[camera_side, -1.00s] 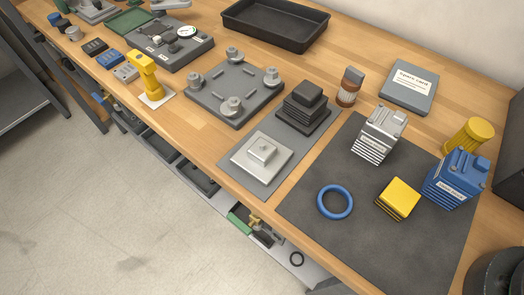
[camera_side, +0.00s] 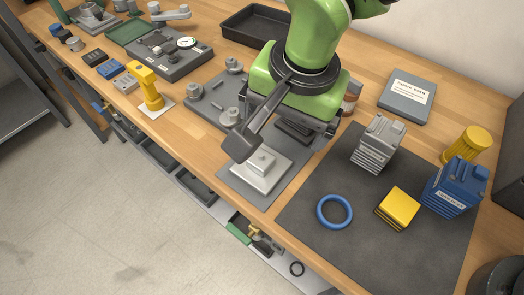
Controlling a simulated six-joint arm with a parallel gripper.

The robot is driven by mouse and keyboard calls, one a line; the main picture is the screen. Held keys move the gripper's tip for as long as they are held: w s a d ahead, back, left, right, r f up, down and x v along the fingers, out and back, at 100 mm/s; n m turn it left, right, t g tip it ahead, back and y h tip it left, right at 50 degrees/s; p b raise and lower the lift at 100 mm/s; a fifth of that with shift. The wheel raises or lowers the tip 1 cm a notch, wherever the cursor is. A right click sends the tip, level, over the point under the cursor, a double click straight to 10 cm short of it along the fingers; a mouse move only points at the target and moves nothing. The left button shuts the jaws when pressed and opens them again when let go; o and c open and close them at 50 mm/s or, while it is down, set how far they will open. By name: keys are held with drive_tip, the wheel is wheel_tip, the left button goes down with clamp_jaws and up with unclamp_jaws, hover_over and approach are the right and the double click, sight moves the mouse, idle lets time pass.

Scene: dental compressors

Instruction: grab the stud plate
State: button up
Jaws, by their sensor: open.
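A light grey square plate (camera_side: 250,174) with a small raised block on top lies flat on a dark grey mat near the bench's front edge. A larger dark grey plate (camera_side: 195,98) with several round posts lies behind it to the left, partly covered by my arm. I cannot tell for certain which one is called the stud plate. My gripper (camera_side: 284,138) is open and empty, with its fingers wide apart. Its left finger shows just behind the light plate, apparently above it. The dark stepped block (camera_side: 296,132) is mostly hidden under my gripper.
On the right, a dark mat (camera_side: 330,250) holds a blue ring (camera_side: 335,211), a yellow block (camera_side: 398,207), a silver finned part (camera_side: 378,143) and a blue unit (camera_side: 455,187). A yellow tool (camera_side: 146,82) stands left. A black tray (camera_side: 250,25) lies at the back.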

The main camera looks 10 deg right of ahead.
hover_over(267, 160)
drive_tip(key=s, duration=0.1)
drive_tip(key=f, duration=0.5)
drive_tip(key=shift+s+d+f, duration=0.2)
drive_tip(key=shift+d+f, duration=0.2)
drive_tip(key=f, duration=0.3)
drive_tip(key=w+f, duration=0.1)
drive_tip(key=f, duration=0.1)
drive_tip(key=shift+a+f, duration=0.3)
drive_tip(key=shift+a, duration=0.05)
drive_tip(key=shift+w, duration=0.1)
drive_tip(key=c, duration=1.2)
